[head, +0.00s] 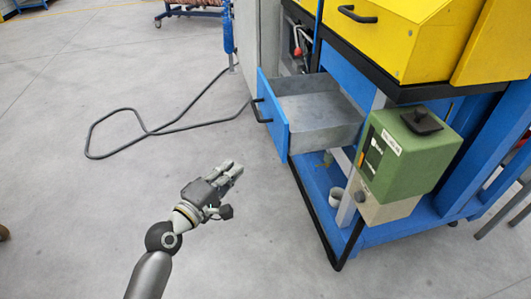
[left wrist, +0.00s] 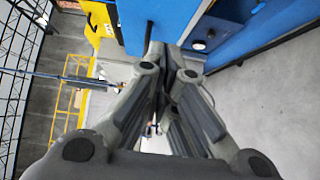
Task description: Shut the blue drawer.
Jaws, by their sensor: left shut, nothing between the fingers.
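The blue drawer (head: 274,118) stands pulled out from the blue bench, its grey inside bare and empty. Its front faces left and carries a black handle (head: 260,110). My left gripper (head: 233,167) is shut and empty, below and left of the drawer front in the head view, apart from it. In the left wrist view, the closed fingers (left wrist: 168,52) point towards blue surfaces; I cannot tell whether these include the drawer. My right gripper does not show.
A green and beige device (head: 408,153) is at the bench's front corner, right of the drawer. Yellow cabinets (head: 395,35) sit above. A black cable (head: 145,133) lies on the floor at left. The grey floor around my left gripper is clear.

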